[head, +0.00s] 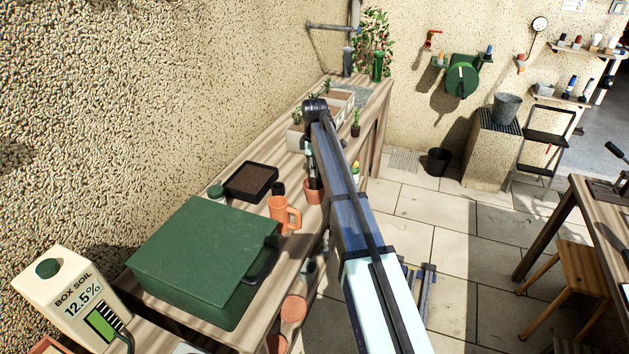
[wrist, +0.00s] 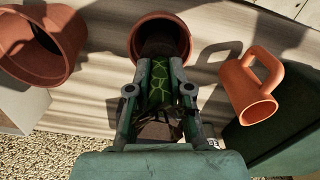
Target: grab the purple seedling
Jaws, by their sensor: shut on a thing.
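In the wrist view, my gripper (wrist: 160,80) is shut on a dark green plant (wrist: 158,92) with bright green veins, probably a seedling leaf. No purple shows clearly on it. The fingers are at the near rim of a terracotta pot (wrist: 178,28) with a dark inside. In the head view this pot (head: 314,192) stands on the wooden bench, beside the orange mug, and my arm hides most of the grip. Whether the plant's base is still in the pot cannot be told.
The orange mug (head: 281,212) and a green case (head: 195,260) stand nearby on the bench (head: 345,165). A black soil tray (head: 251,182) is behind the mug. A second terracotta pot (wrist: 62,50) lies tilted at left in the wrist view. Small plants (head: 355,127) stand farther along.

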